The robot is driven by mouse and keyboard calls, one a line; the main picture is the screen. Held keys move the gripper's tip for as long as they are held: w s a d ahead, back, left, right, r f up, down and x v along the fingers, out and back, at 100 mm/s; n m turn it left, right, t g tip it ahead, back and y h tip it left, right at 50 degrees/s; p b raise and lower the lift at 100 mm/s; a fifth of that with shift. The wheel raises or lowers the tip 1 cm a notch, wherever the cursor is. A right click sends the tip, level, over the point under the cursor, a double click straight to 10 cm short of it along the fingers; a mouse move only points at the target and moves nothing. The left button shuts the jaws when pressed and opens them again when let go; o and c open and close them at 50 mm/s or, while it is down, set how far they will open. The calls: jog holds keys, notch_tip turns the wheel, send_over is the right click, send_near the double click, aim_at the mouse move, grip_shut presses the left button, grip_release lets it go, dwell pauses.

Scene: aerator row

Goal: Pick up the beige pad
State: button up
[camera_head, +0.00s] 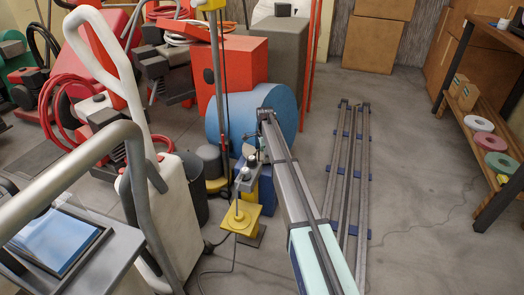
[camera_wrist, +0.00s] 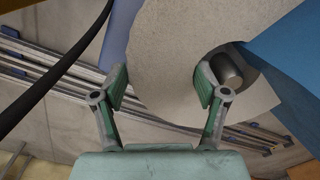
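The beige pad (camera_wrist: 165,60) is a broad flat disc with a round hole, filling the upper middle of the wrist view. The end of a grey cylinder (camera_wrist: 228,70) shows in the hole. My gripper (camera_wrist: 160,88) is open with its two green-padded fingers on either side of the pad's left band. The left finger is beside the outer rim; the right finger is at the edge of the hole. I cannot tell whether either finger touches the pad. I cannot make out the pad or my fingertips in the head view.
Blue surfaces (camera_wrist: 290,55) lie close by the pad on its right. A black cable (camera_wrist: 55,75) crosses the left. In the head view, a blue drum (camera_head: 232,118) and a red box (camera_head: 235,55) stand behind. Metal rails (camera_head: 345,175) lie on the floor; a shelf (camera_head: 492,150) holds coloured rolls.

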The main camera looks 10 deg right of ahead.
jog(key=c, duration=0.4)
jog(key=shift+c, duration=0.2)
